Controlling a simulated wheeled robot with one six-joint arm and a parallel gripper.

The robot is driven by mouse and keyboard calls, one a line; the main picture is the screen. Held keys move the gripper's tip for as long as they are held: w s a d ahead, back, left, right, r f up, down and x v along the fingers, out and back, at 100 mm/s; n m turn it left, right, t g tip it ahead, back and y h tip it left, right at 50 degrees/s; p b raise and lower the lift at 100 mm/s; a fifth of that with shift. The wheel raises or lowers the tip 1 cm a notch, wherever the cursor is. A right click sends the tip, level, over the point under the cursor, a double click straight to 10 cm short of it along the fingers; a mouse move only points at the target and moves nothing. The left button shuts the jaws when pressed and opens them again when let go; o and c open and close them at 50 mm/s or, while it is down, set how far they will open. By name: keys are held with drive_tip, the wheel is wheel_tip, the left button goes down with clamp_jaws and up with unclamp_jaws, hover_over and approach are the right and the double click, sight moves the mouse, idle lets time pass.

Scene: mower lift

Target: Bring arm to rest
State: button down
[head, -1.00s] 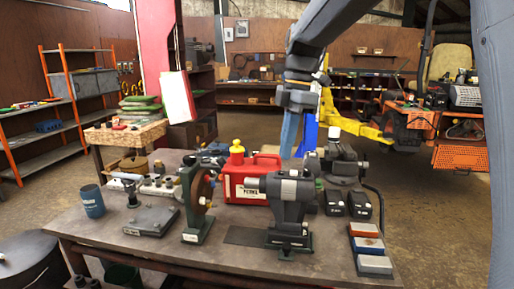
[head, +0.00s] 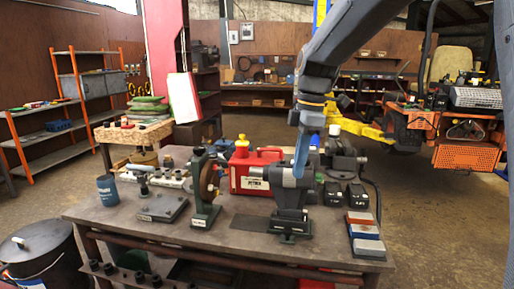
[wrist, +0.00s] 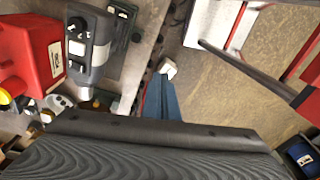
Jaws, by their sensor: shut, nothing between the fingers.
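My arm comes down from the upper right in the head view. It ends in my gripper (head: 300,172), whose blue fingers point down, closed together and empty. In the wrist view my gripper (wrist: 167,72) shows as a narrow blue shape with a pale tip. A large dark ribbed surface hides the bottom of that view.
The workbench (head: 235,235) carries a red can (head: 243,180), a green-based wheel stand (head: 205,200) and coloured blocks (head: 366,232). A black drum (head: 42,255) stands at left. Floor is open right of the bench.

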drive_tip(key=s+d+f+m+b, duration=0.3)
drive_tip(key=s+f+m, duration=0.5)
drive_tip(key=f, duration=0.4)
drive_tip(key=s+d+f+m+t+h+b, duration=0.1)
drive_tip(key=s+d+f+m+b, duration=0.1)
drive_tip(key=s+d+f+m, duration=0.3)
drive_tip(key=s+f+m, duration=0.3)
drive_tip(key=f+m, duration=0.2)
drive_tip(key=f, duration=0.2)
drive_tip(key=shift+s+d+f+m+t+b, duration=0.3)
drive_tip(key=shift+s+d+b, duration=0.05)
drive_tip(key=shift+d+b, duration=0.05)
